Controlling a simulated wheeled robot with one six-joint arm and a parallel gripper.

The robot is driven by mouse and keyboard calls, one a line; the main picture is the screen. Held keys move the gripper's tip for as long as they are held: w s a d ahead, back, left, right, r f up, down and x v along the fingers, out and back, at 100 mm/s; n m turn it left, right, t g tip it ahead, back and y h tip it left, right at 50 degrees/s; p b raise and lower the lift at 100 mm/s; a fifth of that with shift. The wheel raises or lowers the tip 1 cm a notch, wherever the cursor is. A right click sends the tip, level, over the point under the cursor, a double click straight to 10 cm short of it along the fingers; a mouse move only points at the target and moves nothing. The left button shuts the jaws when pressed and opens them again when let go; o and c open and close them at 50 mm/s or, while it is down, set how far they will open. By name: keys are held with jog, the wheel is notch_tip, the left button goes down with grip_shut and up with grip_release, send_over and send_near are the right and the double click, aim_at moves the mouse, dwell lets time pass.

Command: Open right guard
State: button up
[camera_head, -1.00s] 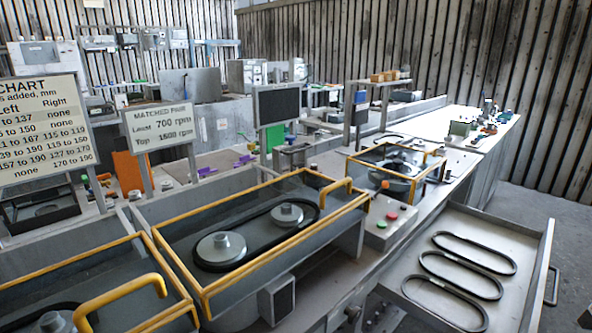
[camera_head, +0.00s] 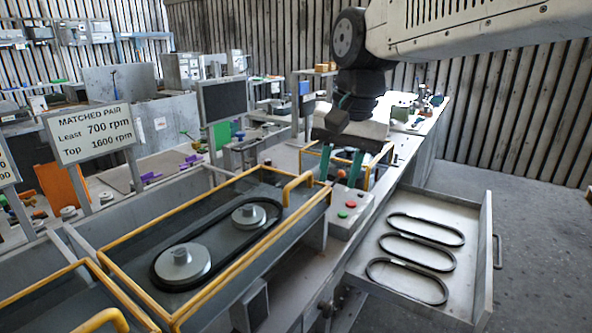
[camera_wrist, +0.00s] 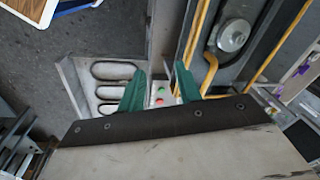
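A yellow-framed guard (camera_head: 138,241) lies flat over a grey housing with two pulleys (camera_head: 182,262) and a black belt. Its yellow handle (camera_head: 287,190) is at the right end; the handle also shows in the wrist view (camera_wrist: 210,78). A smaller yellow-framed guard (camera_head: 385,152) is farther back, partly hidden by my arm. Another yellow frame (camera_head: 62,276) is cut off at lower left. My gripper (camera_head: 341,168) points down with its green fingers apart, empty, above the button panel and right of the handle. The fingers also show apart in the wrist view (camera_wrist: 159,85).
A button panel (camera_head: 334,222) with red and green buttons stands beside the large guard. An open drawer (camera_head: 486,262) with three black belts juts out at the right. A monitor (camera_head: 222,100) and a speed sign (camera_head: 92,134) stand behind. Floor is clear at right.

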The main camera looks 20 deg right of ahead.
aim_at(298, 178)
jog(key=w+a+r+m, duration=0.2)
jog(key=w+m, duration=0.2)
jog(key=w, duration=0.7)
jog(key=shift+y, duration=0.3)
jog(key=f, duration=0.2)
jog(key=w+f, duration=0.1)
jog(key=f, duration=0.4)
jog(key=shift+w+a+f, duration=0.15)
jog(key=shift+w+a, duration=0.05)
jog(key=shift+w, duration=0.05)
grip_shut()
